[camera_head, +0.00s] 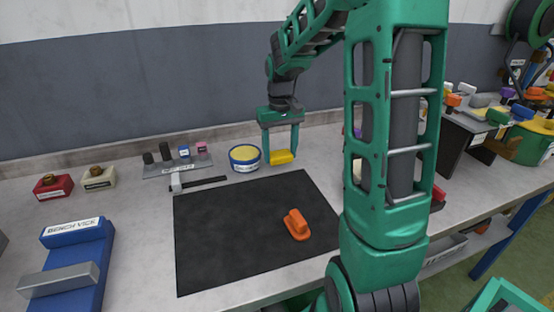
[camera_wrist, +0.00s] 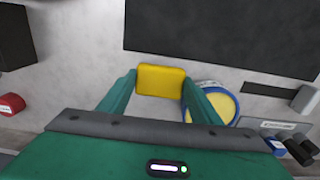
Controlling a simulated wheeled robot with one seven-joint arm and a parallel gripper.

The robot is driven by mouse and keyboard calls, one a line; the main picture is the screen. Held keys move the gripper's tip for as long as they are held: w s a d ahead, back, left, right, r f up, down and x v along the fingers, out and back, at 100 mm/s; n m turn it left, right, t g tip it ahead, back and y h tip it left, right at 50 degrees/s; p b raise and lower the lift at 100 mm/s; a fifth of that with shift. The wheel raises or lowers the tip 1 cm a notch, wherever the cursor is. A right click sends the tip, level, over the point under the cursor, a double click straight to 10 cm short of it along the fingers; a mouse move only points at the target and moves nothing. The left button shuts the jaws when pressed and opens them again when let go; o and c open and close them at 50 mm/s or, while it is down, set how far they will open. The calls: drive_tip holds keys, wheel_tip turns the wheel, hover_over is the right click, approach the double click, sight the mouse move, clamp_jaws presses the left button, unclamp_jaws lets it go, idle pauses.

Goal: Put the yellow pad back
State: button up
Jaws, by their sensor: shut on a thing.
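The yellow pad (camera_head: 281,157) is a small block between the two green fingers of my gripper (camera_head: 281,150). It also shows in the wrist view (camera_wrist: 160,81), where my gripper (camera_wrist: 159,84) has a finger against each side of it. My gripper is shut on the pad, just beyond the far edge of the black mat (camera_head: 225,235). The pad is low over the bench; I cannot tell whether it touches the surface. A round blue tub (camera_head: 245,166) with a yellow top and a label stands just left of the pad.
An orange handled block (camera_head: 297,224) lies on the mat. A hammer (camera_head: 198,184) lies behind the mat, before a grey rack (camera_head: 178,168) with several small items. A blue bench vice (camera_head: 78,236) stands at front left. Red (camera_head: 53,188) and cream (camera_head: 99,180) boxes stand at back left.

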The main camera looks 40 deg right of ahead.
sight(280, 154)
drive_tip(key=shift+f, duration=1.3)
drive_tip(key=shift+f, duration=0.1)
drive_tip(key=o, duration=1)
drive_tip(key=shift+o, duration=0.2)
wheel_tip(280, 154, up, 11)
drive_tip(key=shift+r, duration=0.15)
drive_tip(key=s+a+f+m, duration=0.1)
drive_tip(key=s+f, duration=0.1)
drive_tip(key=s, duration=0.7)
drive_tip(key=s+a+f+m, duration=0.1)
drive_tip(key=s, duration=0.9)
drive_tip(key=s+a+f+m, duration=0.1)
drive_tip(key=s+f, duration=0.1)
drive_tip(key=s, duration=0.7)
drive_tip(key=shift+s+a+f, duration=0.1)
drive_tip(key=shift+s+f, duration=0.15)
drive_tip(key=shift+f, duration=0.05)
